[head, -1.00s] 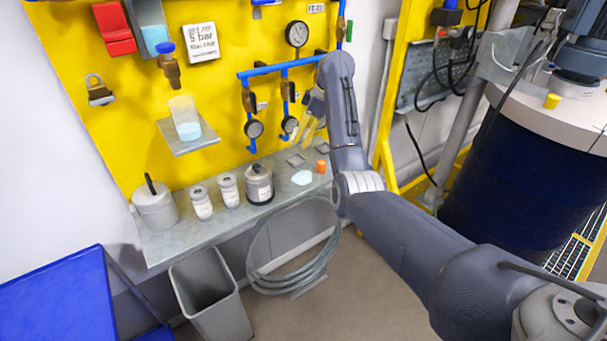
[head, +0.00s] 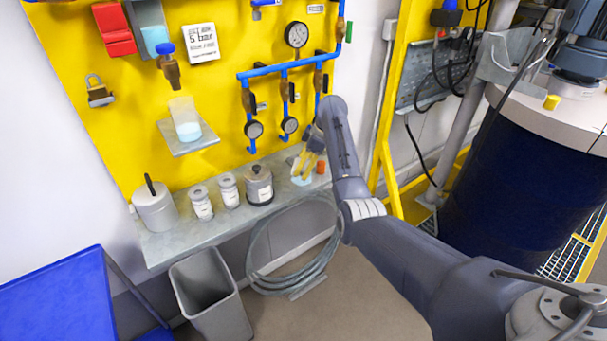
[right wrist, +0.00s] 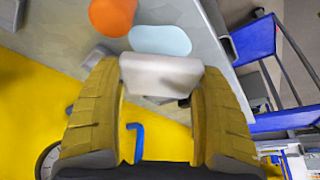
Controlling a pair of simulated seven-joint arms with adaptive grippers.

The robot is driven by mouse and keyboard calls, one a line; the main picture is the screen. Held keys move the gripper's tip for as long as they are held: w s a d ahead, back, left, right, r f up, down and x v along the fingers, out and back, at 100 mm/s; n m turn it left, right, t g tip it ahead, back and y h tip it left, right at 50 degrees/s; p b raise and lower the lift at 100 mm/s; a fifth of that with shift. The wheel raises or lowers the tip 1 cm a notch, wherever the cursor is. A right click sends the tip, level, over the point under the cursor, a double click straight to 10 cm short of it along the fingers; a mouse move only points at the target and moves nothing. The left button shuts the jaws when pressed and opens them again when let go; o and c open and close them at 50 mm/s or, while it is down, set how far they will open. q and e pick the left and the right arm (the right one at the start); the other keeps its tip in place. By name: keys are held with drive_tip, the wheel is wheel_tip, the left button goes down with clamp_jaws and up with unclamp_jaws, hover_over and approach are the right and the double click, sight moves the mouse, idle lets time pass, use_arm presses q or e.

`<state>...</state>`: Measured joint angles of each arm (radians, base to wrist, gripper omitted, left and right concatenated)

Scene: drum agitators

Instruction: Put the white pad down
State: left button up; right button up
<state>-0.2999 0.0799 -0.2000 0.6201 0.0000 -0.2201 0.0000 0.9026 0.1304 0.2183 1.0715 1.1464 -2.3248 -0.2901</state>
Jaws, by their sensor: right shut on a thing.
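The white pad (right wrist: 160,76) is between the yellow fingers of my right gripper in the right wrist view, and the gripper is shut on it. In the head view my right gripper (head: 302,170) is low over the right end of the grey shelf (head: 190,240), and the pad cannot be made out there. A light blue patch (right wrist: 160,40) lies on the shelf just beyond the pad in the right wrist view. It also shows beneath the fingers in the head view (head: 301,181). I cannot tell whether the pad touches the shelf. My left gripper is not in view.
An orange cylinder (head: 321,167) stands close to the right gripper. A dark-banded canister (head: 259,185), two small jars and a grey pot (head: 154,206) stand further left on the shelf. Blue pipes with gauges (head: 289,125) are on the yellow panel behind.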

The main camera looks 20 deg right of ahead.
drive_tip(key=shift+f, duration=1.95)
drive_tip(key=shift+f, duration=0.1)
drive_tip(key=o, duration=0.9)
drive_tip(key=v, duration=1.2)
drive_tip(key=shift+d, duration=0.1)
idle(1.6)
